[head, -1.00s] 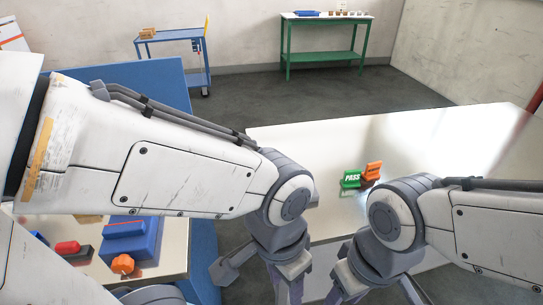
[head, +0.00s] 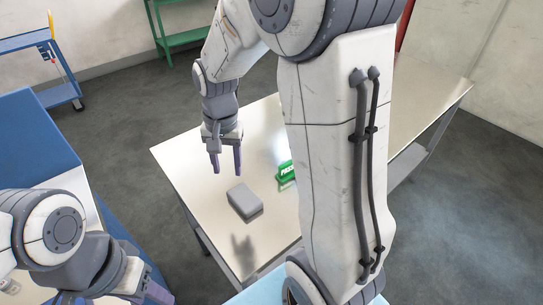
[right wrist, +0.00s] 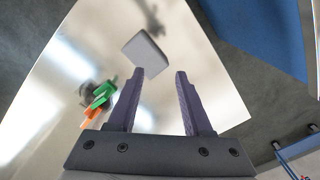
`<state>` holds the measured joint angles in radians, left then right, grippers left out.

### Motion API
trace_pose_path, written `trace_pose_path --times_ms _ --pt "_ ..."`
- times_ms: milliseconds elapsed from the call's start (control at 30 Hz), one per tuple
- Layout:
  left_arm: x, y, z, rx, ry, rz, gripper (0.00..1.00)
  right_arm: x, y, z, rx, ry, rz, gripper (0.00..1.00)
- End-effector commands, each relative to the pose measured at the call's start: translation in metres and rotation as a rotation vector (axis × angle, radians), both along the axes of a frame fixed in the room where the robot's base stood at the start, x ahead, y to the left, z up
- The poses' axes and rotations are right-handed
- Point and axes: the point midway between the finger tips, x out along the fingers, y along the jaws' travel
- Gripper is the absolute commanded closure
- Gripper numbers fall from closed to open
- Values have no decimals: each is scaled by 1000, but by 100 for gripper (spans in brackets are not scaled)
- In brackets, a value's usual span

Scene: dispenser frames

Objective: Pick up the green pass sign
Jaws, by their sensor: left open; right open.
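The green pass sign (head: 286,172) stands on the pale metal table (head: 180,150), partly hidden behind my right arm in the head view. In the right wrist view the green sign (right wrist: 104,92) is left of the fingers, touching or very near an orange sign (right wrist: 92,117). My right gripper (head: 227,168) is open and empty above the table, to the left of the green sign in the head view. It also shows in the right wrist view (right wrist: 158,78), fingers apart. My left gripper (head: 152,292) is at the lower left, open, away from the table.
A grey block (head: 244,200) lies on the table near my right gripper; it is just beyond the fingers in the right wrist view (right wrist: 145,54). A blue panel (head: 45,135) stands left. A blue cart (head: 40,62) and green table (head: 180,38) are behind.

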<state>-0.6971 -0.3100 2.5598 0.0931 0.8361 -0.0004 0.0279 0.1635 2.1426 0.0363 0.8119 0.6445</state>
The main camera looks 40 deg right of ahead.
Motion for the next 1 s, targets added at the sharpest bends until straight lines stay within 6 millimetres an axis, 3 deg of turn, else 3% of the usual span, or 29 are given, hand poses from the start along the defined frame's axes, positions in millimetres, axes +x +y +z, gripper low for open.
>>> trace_pose_path --times_ms 33,100,200,333,500,700,1000 --pt "0 0 6 0 0 0 50 14 -38 -4 -4 12 -174 50" --pt "0 0 9 0 0 0 50 26 -83 -11 -6 20 -378 50" --pt "0 0 12 0 0 0 50 31 -136 -22 -10 28 -610 50" --pt "0 0 14 0 0 0 50 28 -180 -32 -12 33 -796 50" --pt "0 0 16 0 0 0 50 25 -198 -49 -14 38 -873 50" --pt "0 0 19 0 0 0 50 24 -198 -79 -14 38 -872 50" --pt "0 0 28 0 0 0 50 19 -197 -106 -13 40 -870 50"
